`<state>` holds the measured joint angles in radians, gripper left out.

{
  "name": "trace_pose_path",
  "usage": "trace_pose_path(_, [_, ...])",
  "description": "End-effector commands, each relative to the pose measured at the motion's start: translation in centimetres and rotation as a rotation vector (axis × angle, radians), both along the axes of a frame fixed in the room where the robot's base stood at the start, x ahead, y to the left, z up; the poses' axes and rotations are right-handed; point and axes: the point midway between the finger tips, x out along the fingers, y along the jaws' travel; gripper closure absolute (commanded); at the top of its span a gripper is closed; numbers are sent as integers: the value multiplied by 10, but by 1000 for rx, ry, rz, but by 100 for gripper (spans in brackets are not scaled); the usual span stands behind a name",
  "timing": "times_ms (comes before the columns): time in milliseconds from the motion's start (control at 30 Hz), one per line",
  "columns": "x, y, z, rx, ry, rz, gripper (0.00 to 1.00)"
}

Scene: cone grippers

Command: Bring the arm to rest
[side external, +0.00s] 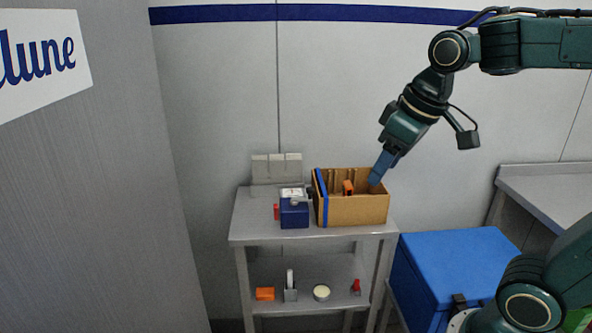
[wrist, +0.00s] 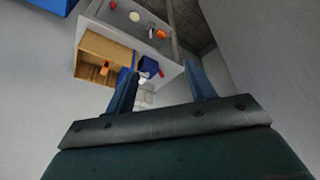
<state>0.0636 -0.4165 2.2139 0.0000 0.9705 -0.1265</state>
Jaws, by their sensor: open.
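My gripper (side external: 380,169) is at the upper right of the small grey table in the side view, with its blue fingers pointing down and to the left. The fingertips overlap the right end of an open cardboard box (side external: 357,210); I cannot tell whether they touch it. In the wrist view my gripper (wrist: 163,76) has its two blue fingers spread apart, with nothing held between them. The box (wrist: 91,55) shows there to the left of the fingers, with an orange item (wrist: 105,68) inside.
A blue device (side external: 294,214) stands left of the box on the grey table (side external: 250,222). The lower shelf holds an orange block (side external: 265,294), a round pale item (side external: 321,292) and other small things. A blue chest (side external: 445,262) stands to the right.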

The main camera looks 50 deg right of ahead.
Motion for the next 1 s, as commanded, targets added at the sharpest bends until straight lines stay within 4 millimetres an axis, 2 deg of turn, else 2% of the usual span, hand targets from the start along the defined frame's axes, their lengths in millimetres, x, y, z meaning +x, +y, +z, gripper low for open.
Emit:
trace_pose_path(33, [-12, 3, -2, 4, -17, -4, 45])
trace_pose_path(200, [-45, 10, -13, 22, -63, -24, 45])
trace_pose_path(400, [-73, 15, -27, 40, -103, -43, 45])
trace_pose_path(600, [-83, 17, -34, 49, -119, -51, 45])
trace_pose_path(1000, [-84, 17, -34, 49, -119, -52, 45])
